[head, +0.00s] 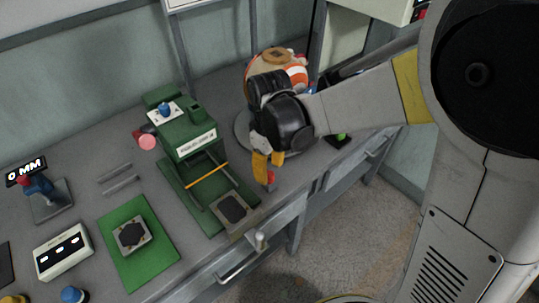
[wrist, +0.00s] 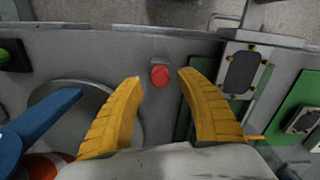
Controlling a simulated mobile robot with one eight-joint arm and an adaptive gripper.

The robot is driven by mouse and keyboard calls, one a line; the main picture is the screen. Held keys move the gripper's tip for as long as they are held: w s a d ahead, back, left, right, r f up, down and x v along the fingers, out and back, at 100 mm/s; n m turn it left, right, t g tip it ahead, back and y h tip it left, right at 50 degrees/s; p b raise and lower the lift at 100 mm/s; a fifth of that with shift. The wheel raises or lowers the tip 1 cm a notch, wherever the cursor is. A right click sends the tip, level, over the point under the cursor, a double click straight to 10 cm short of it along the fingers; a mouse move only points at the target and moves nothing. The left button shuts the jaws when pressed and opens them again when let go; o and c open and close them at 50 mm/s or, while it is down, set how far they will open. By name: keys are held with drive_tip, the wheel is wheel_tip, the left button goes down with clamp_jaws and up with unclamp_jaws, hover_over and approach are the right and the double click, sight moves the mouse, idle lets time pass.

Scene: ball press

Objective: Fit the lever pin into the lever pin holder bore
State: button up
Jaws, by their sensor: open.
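My gripper (head: 266,170) is open, its yellow fingers pointing down at the bench right of the green press. A small upright red-topped piece (head: 271,178), which could be the lever pin, stands on the bench by the fingertips. In the wrist view my gripper (wrist: 160,80) has its fingers on either side of this round red top (wrist: 159,76), with gaps showing on both sides. A grey patch or base shows beside it. I cannot make out the lever pin holder bore. A blue bar (wrist: 40,116) lies left of the fingers in the wrist view.
The green press (head: 190,140) stands left of my gripper, with a dark pad (head: 232,208) at its front. A green mat (head: 140,265) with a block and a white button box (head: 63,251) are farther left. A striped orange-white object (head: 296,72) is behind my gripper. The bench edge is close in front.

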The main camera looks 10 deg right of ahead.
sight(269, 174)
wheel_tip(269, 174, up, 10)
idle(0.3)
drive_tip(key=s+d+r+m+t, duration=0.2)
drive_tip(key=s+d+m+t, duration=0.5)
drive_tip(key=s+d+m, duration=0.2)
drive_tip(key=shift+s+d+r+m, duration=0.35)
drive_tip(key=shift+s+d, duration=0.6)
drive_tip(key=shift+d, duration=1.3)
